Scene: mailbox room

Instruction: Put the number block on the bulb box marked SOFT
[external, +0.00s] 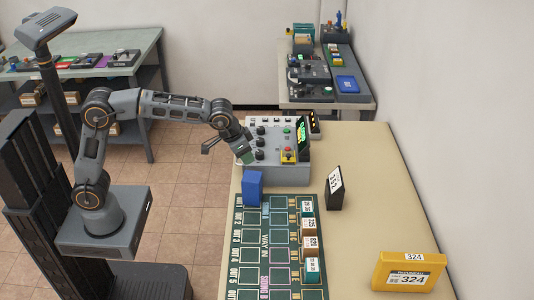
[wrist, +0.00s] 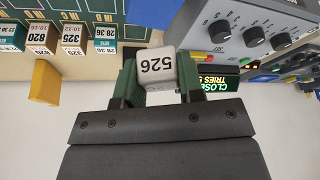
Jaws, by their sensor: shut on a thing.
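My gripper (external: 243,153) hangs in front of the grey control console, above the near-left edge of the table. In the external view the block is not clear. Several small labelled boxes stand in a column on the right of the green board, among them a front teal box (external: 312,270) and a white-and-brown one (external: 309,245).
The grey console (external: 275,143) has knobs, buttons and a lit display. A blue block (external: 253,188) stands at the board's far-left corner. A black stand (external: 335,188) and a yellow 324 box (external: 408,272) are to the right. The table's right side has free room.

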